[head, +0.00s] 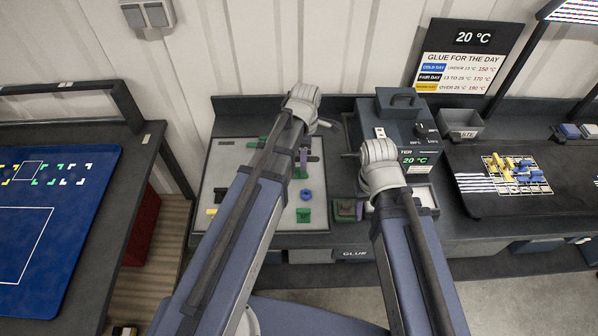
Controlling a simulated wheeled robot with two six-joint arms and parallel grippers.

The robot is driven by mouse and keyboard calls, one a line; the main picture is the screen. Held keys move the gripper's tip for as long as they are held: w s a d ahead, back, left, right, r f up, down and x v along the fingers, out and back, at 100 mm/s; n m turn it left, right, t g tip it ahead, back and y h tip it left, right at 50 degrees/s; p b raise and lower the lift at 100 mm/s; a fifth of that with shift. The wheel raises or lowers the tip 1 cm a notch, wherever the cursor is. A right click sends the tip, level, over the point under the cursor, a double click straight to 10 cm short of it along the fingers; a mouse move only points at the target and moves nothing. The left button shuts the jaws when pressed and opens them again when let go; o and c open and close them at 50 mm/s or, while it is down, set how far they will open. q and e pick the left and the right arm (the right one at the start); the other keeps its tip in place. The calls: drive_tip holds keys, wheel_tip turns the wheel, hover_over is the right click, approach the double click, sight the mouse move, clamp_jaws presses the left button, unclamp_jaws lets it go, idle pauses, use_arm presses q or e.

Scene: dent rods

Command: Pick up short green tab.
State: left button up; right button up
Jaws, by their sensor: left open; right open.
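Several green pieces lie on a light grey board (232,168). One green piece (304,215) is near its front edge, another (300,173) is further back, and a green strip (257,143) is at the upper left. I cannot tell which is the short green tab. My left gripper (327,123) is open, small in view, above the back right of the board. My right gripper (349,155) is open at the board's right side. Neither visibly holds anything. My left arm hides part of the board.
A blue piece (306,195) and a yellow piece (211,212) also lie on the board. A dark grey case (400,104) stands behind my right wrist. A black mat (470,200) with yellow and blue parts is further right.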

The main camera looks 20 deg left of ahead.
sight(299, 173)
use_arm(q)
drive_tip(key=shift+w+a+n, duration=0.3)
drive_tip(key=shift+n, duration=0.3)
wheel_tip(299, 173, down, 3)
drive_tip(key=b, duration=0.2)
drive_tip(key=shift+r+b, duration=0.1)
drive_tip(key=shift+b, duration=0.3)
use_arm(e)
wheel_tip(299, 173, down, 3)
drive_tip(key=shift+r, duration=0.2)
drive_tip(key=shift+f, duration=0.1)
use_arm(q)
drive_tip(key=f+b, duration=0.5)
drive_tip(key=shift+w+a+f, duration=0.1)
drive_tip(key=shift+w+a, duration=0.05)
drive_tip(key=shift+a, duration=0.15)
use_arm(e)
wheel_tip(299, 173, down, 5)
drive_tip(key=shift+f, duration=0.1)
use_arm(q)
clamp_jaws()
